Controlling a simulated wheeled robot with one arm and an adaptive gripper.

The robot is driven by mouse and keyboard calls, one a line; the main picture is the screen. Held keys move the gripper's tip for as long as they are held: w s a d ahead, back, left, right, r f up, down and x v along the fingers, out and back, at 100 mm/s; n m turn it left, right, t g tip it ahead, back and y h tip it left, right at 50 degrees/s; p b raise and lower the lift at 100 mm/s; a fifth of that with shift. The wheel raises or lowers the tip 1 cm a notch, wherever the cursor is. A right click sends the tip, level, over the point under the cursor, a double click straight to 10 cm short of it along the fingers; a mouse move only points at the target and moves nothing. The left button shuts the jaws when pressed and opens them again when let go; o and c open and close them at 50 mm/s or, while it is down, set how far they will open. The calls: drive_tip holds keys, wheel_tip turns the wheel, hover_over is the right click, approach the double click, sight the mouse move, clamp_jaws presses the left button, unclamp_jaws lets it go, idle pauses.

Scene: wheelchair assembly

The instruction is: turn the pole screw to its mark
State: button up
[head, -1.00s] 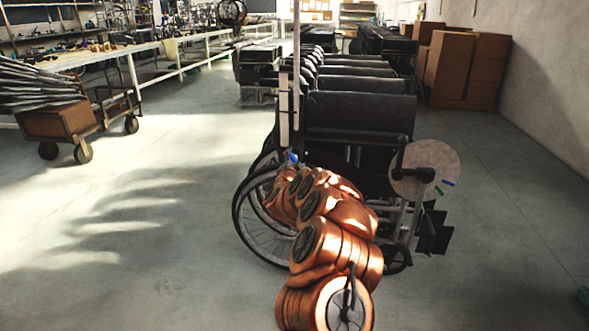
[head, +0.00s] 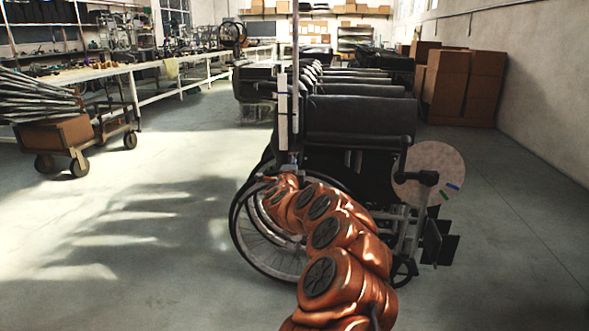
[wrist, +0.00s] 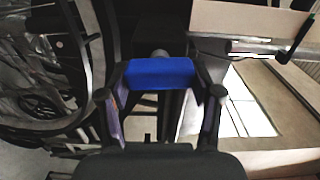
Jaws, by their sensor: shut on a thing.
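The pole screw (wrist: 160,73) is a blue bar-like knob in the middle of the wrist view. My gripper (wrist: 160,92) has one finger at each end of the knob and is shut on it. In the head view my gripper (head: 268,178) is at the foot of the upright pole (head: 296,60), beside the wheelchair's (head: 360,122) back. The blue knob is hidden there. I cannot make out a mark for the screw. A pale round disc (head: 425,168) with blue and green marks sits at the chair's right side.
More black wheelchairs (head: 365,90) stand in a row behind. Cardboard boxes (head: 465,85) are stacked by the right wall. A cart (head: 60,135) with metal tubes and a long workbench (head: 150,75) are at left.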

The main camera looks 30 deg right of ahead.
idle(0.4)
drive_tip(key=o, duration=1.2)
drive_tip(key=shift+c, duration=0.2)
drive_tip(key=v, duration=1.2)
